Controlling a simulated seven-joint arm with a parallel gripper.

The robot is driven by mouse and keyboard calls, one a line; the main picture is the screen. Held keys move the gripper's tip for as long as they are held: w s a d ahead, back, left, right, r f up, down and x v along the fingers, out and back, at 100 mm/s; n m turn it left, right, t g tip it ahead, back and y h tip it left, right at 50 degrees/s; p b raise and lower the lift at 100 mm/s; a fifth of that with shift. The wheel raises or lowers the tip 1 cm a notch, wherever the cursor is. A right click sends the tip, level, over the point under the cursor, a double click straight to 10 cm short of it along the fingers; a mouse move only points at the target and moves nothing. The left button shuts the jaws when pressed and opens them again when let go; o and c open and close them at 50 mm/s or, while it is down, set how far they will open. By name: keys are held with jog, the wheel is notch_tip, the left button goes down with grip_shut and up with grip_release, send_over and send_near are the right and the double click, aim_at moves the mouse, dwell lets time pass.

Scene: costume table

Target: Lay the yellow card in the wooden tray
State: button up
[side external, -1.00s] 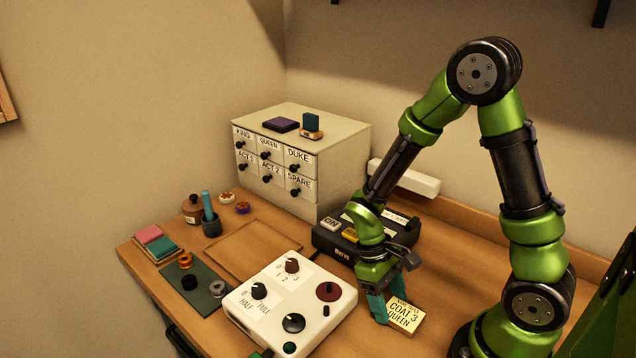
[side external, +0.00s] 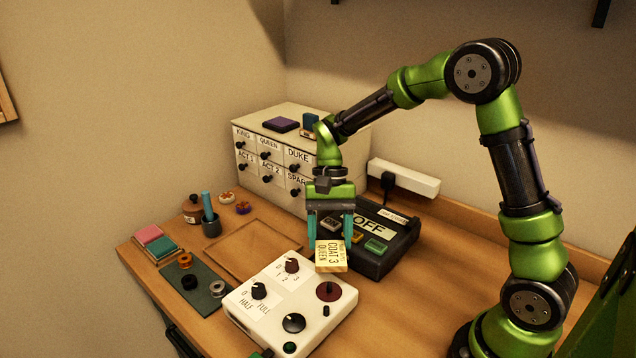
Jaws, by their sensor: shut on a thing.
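The yellow card (side external: 331,256), printed "COAT 3 QUEEN", is held in my gripper (side external: 331,240). Its two teal fingers are shut on the card's sides. The card hangs in the air in front of the black switch box, near the back right corner of the white control box. The wooden tray (side external: 236,252) lies flat on the table to the left of the card, and its visible floor is empty.
The white control box (side external: 318,318) with knobs stands in front of the tray. The black box (side external: 385,262) with "OFF" is behind the card. A drawer cabinet (side external: 345,140) stands behind the tray. A dark mat (side external: 205,296) with spools and a mortar (side external: 211,227) are left of the tray.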

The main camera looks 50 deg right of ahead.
jog(key=w+m+t+y, duration=0.1)
jog(key=w+m+t, duration=0.4)
jog(key=w+m, duration=0.95)
jog(key=n, duration=0.2)
send_near(269, 249)
jog(key=x, duration=0.6)
jog(key=shift+w, duration=0.15)
jog(key=shift+f+m, duration=0.1)
jog(key=shift+m, duration=0.15)
jog(key=o, duration=1)
jog(key=shift+o, duration=0.2)
